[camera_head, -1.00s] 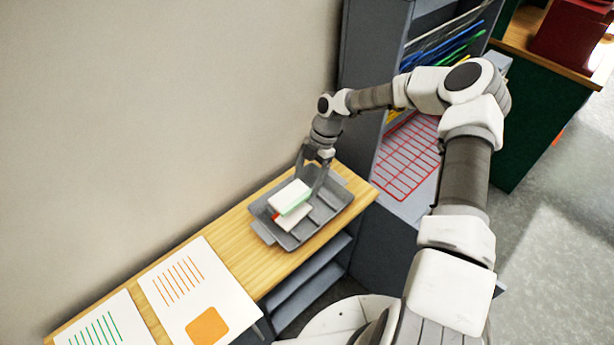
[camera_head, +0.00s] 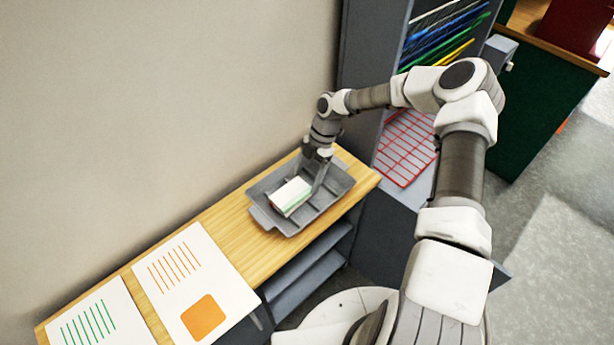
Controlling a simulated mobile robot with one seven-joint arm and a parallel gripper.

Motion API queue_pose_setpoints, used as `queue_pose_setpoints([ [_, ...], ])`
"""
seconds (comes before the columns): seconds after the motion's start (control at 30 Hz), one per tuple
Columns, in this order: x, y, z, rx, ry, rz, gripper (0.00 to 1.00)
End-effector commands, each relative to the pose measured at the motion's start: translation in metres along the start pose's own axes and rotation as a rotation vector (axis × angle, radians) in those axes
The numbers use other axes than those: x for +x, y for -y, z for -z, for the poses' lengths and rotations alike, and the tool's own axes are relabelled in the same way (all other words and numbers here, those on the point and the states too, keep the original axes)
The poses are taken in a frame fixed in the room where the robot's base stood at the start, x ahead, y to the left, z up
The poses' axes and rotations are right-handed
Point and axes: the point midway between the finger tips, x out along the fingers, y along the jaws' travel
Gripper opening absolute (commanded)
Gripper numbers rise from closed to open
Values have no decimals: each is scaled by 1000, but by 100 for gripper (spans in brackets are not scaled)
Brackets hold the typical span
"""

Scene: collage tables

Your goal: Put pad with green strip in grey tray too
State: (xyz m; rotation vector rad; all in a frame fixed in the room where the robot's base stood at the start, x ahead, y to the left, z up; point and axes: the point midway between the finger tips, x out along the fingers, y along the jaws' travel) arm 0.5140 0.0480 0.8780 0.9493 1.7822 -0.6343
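The white pad with the green strip (camera_head: 291,193) is low inside the grey tray (camera_head: 336,182), its green strip along the front edge. My gripper (camera_head: 309,178) reaches down into the tray from behind, with its fingers at the pad's far and right sides. It looks shut on the pad, though the pad hides part of the fingers. Whether the two touch I cannot tell.
The tray stands on a wooden shelf top (camera_head: 233,232) against the wall. Two printed sheets, one orange (camera_head: 190,275) and one green (camera_head: 95,325), lie to its left. A grey rack (camera_head: 365,100) with a red wire grid (camera_head: 406,150) stands on the right.

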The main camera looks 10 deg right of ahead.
Motion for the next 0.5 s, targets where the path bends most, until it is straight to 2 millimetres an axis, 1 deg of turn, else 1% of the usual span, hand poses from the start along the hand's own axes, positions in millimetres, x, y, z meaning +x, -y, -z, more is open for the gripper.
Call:
queue_pose_setpoints([
  [0.03, 0, 0, 0, 0, 0, 0, 87],
  [0.1, 0, 0, 0, 0, 0, 0, 100],
  [0.37, -1, 0, 0, 0, 0, 0, 100],
  [0.5, -12, 0, -1, 1, 2, -1, 100],
])
